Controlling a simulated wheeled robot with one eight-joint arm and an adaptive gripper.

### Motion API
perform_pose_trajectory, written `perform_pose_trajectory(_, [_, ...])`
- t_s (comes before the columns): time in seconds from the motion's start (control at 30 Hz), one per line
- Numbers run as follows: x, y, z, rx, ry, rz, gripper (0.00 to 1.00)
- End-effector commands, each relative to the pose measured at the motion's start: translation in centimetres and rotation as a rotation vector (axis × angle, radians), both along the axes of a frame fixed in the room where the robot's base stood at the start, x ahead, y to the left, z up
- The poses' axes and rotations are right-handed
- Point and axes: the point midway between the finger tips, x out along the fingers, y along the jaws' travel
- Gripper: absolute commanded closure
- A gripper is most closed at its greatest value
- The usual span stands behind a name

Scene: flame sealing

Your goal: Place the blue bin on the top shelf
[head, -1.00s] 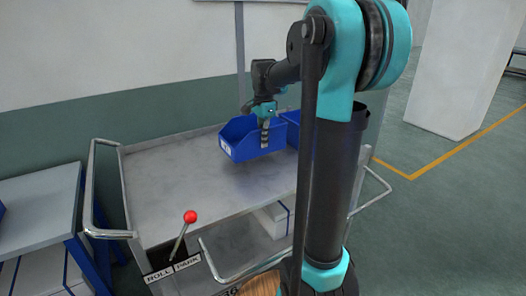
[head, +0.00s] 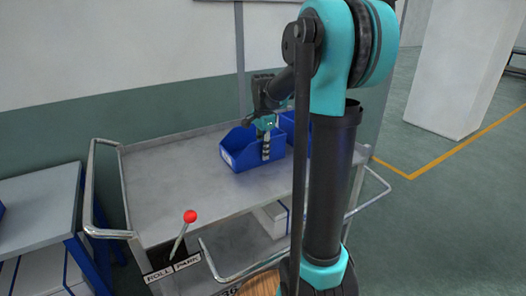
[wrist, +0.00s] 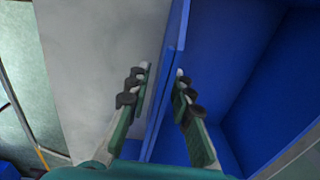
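A blue bin (head: 240,155) sits upright on the grey top shelf (head: 170,185) of a metal cart, towards its back right. My gripper (head: 266,150) is at the bin's near right wall, pointing down. In the wrist view my gripper (wrist: 163,72) has one finger on each side of the blue bin wall (wrist: 172,60). A gap shows between the left finger and the wall, so the fingers look open around it. The inside of the bin (wrist: 235,75) looks empty there.
A second blue bin (head: 289,124) stands just right of the first, partly hidden by my arm. A red-knobbed lever (head: 190,216) rises at the cart's front. The left half of the shelf is clear. A blue-framed table (head: 40,208) stands at the left.

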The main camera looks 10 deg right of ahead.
Motion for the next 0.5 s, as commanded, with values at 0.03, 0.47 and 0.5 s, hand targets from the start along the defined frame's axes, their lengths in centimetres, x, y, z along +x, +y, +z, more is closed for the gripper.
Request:
perform_pose_trajectory(0.03, [0.0,0.0,0.0,0.0,0.0,0.0,0.74])
perform_pose_trajectory(0.47, [0.0,0.0,1.5,0.0,0.0,0.0,0.74])
perform_pose_trajectory(0.5, [0.0,0.0,2.2,0.0,0.0,0.0,0.74])
